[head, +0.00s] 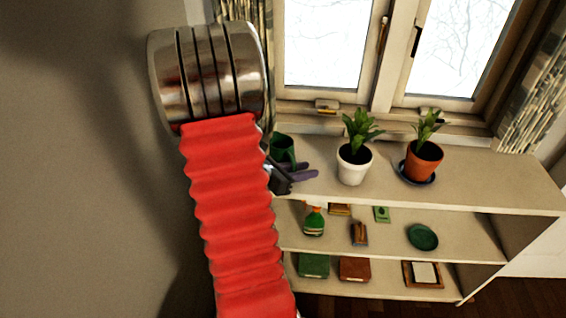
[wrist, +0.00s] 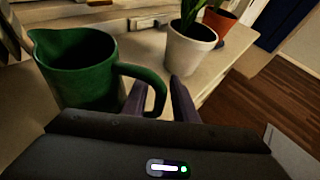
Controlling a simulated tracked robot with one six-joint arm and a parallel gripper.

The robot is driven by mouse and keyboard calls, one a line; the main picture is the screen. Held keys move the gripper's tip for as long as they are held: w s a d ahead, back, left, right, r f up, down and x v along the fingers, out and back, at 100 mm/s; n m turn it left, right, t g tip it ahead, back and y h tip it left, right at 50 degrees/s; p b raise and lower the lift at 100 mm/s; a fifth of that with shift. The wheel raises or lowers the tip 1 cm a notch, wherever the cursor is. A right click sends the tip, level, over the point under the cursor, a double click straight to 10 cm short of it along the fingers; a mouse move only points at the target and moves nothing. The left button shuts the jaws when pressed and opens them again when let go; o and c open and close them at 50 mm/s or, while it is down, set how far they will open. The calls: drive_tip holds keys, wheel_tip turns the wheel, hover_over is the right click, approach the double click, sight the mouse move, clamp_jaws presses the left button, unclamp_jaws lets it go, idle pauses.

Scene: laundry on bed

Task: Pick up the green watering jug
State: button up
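The green watering jug (wrist: 72,72) stands upright on the shelf unit's top at the left of the wrist view. Its looped handle points right, toward my fingers. My gripper (wrist: 157,82) is open, its two dark purple fingers on either side of the handle's outer part. The left finger shows within the handle loop and the right finger is outside it. I cannot tell whether either touches the handle. In the head view the jug (head: 282,147) is partly hidden by my red arm, with my gripper (head: 301,172) just in front of it.
A white pot with a plant (head: 353,164) stands right of the jug, also close in the wrist view (wrist: 190,48). A terracotta pot (head: 422,164) stands farther right on a blue saucer. The shelf unit (head: 480,188) holds a spray bottle (head: 314,221) and several small items below. The window is behind.

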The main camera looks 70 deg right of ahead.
clamp_jaws()
idle(1.1)
